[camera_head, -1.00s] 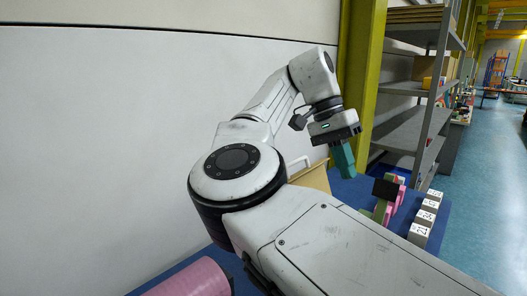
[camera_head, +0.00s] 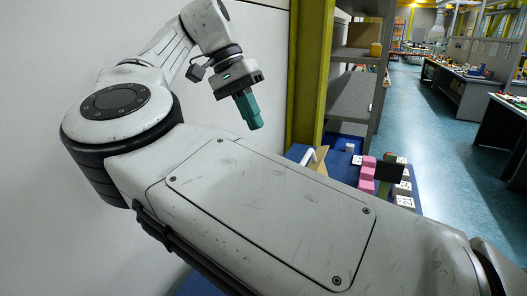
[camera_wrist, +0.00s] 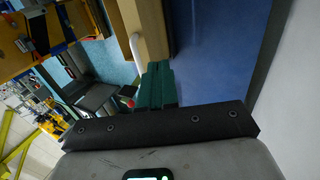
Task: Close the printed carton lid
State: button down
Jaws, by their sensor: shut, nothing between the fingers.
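A tan cardboard piece (camera_head: 315,158), likely part of the carton, shows just behind my arm in the head view. My arm hides most of what is around it, so I cannot tell how far its lid stands open. In the wrist view a brown panel (camera_wrist: 149,25) lies beyond the fingertips, beside a curved white bar (camera_wrist: 136,52). My gripper (camera_head: 254,123) has teal fingers, shut and empty, pointing down. In the head view it appears left of the cardboard. It also shows in the wrist view (camera_wrist: 157,68).
A blue table (camera_head: 318,166) holds pink blocks (camera_head: 367,174), a dark panel (camera_head: 389,172) and several white marked blocks (camera_head: 405,188). A yellow-green post (camera_head: 307,75) and grey shelving (camera_head: 352,97) stand behind. A pale wall is left; open floor (camera_head: 440,135) lies right.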

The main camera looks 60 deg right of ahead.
jog(key=s+d+f, duration=0.1)
jog(key=s+f, duration=0.6)
jog(key=f, duration=0.1)
jog(key=shift+s+b, duration=0.25)
jog(key=shift+b, duration=0.05)
jog(key=shift+s+d, duration=0.1)
dwell(0.5)
